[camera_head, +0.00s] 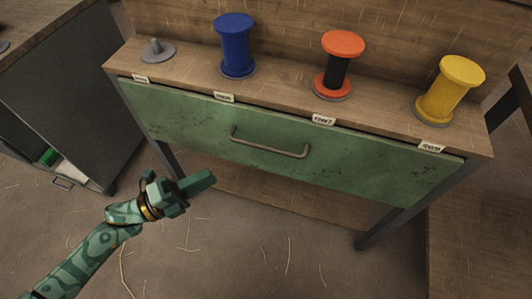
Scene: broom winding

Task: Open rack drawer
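The rack drawer (200,114) has a worn green front under a wooden top and looks shut. Its grey bar handle (270,143) sits at the middle of the front. My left gripper (203,182) is green and in the lower left of the view, below and to the left of the handle, apart from it. Its fingers point right and overlap from this angle, so I cannot tell whether they are open. Nothing shows held in it. My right gripper is not in view.
A blue spool (236,46), a red and black spool (337,66) and a yellow spool (450,89) stand on the rack top (285,91), with an empty grey holder (156,50) at left. A dark cabinet (80,95) stands left. Floor before the rack is clear except for straw.

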